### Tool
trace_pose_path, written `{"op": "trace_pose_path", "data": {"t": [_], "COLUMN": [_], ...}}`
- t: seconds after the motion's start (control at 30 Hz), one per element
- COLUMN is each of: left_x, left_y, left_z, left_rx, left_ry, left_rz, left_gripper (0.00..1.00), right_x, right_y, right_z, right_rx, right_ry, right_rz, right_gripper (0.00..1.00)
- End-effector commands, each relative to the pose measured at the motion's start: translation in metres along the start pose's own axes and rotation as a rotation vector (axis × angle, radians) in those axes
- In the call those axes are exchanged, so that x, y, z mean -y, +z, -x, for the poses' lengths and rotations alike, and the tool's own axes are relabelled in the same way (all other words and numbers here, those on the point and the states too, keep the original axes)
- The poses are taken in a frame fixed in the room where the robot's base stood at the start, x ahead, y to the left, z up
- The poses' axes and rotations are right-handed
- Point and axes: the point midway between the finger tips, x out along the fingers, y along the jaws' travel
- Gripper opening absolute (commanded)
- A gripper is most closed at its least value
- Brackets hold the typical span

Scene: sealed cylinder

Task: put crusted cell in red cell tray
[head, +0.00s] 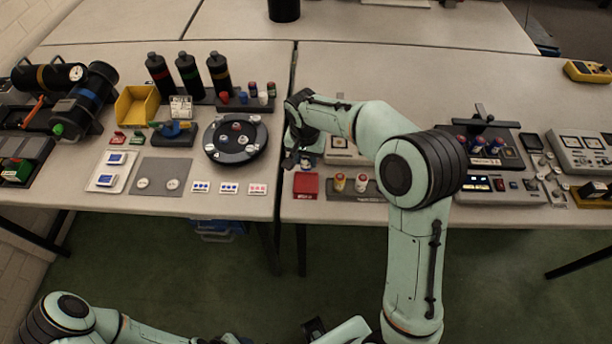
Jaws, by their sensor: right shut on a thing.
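My right gripper (291,160) is over the front left of the right-hand table, just above and left of the red tray (306,186). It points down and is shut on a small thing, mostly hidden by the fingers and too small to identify. The red tray is a small flat square near the table's front edge, and its visible top looks empty. Two small cells, one yellow and red (340,182) and one white and red (362,183), stand in a dark holder right of it. I cannot tell whether either is crusted. My left arm is low in front of the tables; its jaws are not clear.
A round dark turntable (236,139) with small parts stands left of my right gripper. Black bottles (190,72), a yellow bin (137,106) and a grey mat (161,177) are farther left. My right forearm covers part of the right-hand table. The back of both tables is mostly clear.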

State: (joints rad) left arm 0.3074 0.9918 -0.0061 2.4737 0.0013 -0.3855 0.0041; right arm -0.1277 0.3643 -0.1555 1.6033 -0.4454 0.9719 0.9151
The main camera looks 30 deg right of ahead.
Motion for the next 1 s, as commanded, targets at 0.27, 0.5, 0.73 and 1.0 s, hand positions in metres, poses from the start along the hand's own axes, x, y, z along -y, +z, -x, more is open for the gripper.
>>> {"op": "trace_pose_path", "data": {"t": [0.27,0.5,0.73,1.0], "left_x": [0.001,0.002,0.002,0.004], "left_y": [0.001,0.001,0.002,0.003], "left_z": [-0.003,-0.004,-0.005,-0.008], "left_rx": [0.001,0.002,0.002,0.004], "left_ry": [0.000,-0.001,-0.001,-0.002], "left_rz": [0.000,0.001,0.001,0.001], "left_gripper": [0.50,0.50,0.50,0.50], "right_x": [0.000,-0.001,0.000,0.000], "right_y": [0.004,0.008,0.010,0.010], "right_z": [-0.041,-0.066,-0.085,-0.088], "right_rx": [-0.001,0.002,-0.001,-0.001], "right_ry": [-0.001,0.003,-0.001,-0.001], "right_rz": [0.000,0.001,0.000,0.001], "right_gripper": [0.00,0.00,0.00,0.00]}}
